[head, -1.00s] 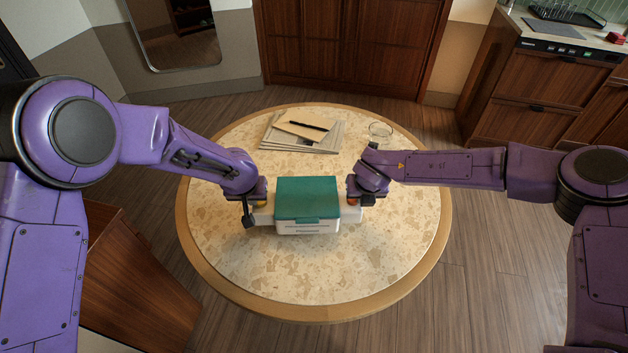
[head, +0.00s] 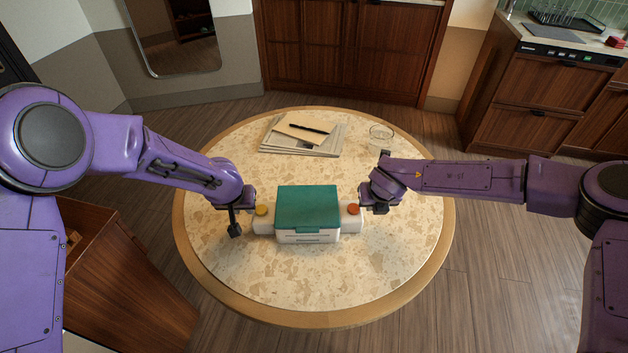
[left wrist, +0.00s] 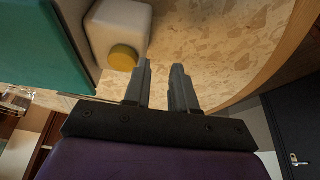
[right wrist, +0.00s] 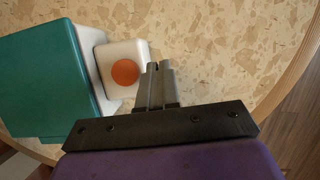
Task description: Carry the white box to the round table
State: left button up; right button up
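The white box (head: 308,237) with a teal lid (head: 307,205) rests on the round table (head: 240,285), upright and near its middle. White side blocks carry a yellow knob (head: 262,210) on the left and an orange knob (head: 353,209) on the right. My left gripper (head: 235,222) is just left of the box, apart from it; the left wrist view shows its fingers (left wrist: 162,72) apart and empty beside the yellow knob. My right gripper (head: 370,207) is just right of the box; the right wrist view shows its fingers (right wrist: 159,70) close together, nothing visible between them.
Papers (head: 300,135) with a dark pen lie at the table's back. A clear glass dish (head: 381,132) stands at the back right. The table's front is clear. A wooden cabinet (head: 130,280) is at the lower left, and a kitchen counter (head: 560,45) at the back right.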

jog(key=o, duration=0.3)
jog(key=shift+d, duration=0.1)
pick_arm(q)
jog(key=v, duration=1.2)
pick_arm(e)
jog(key=v, duration=1.2)
jog(key=shift+s, duration=0.1)
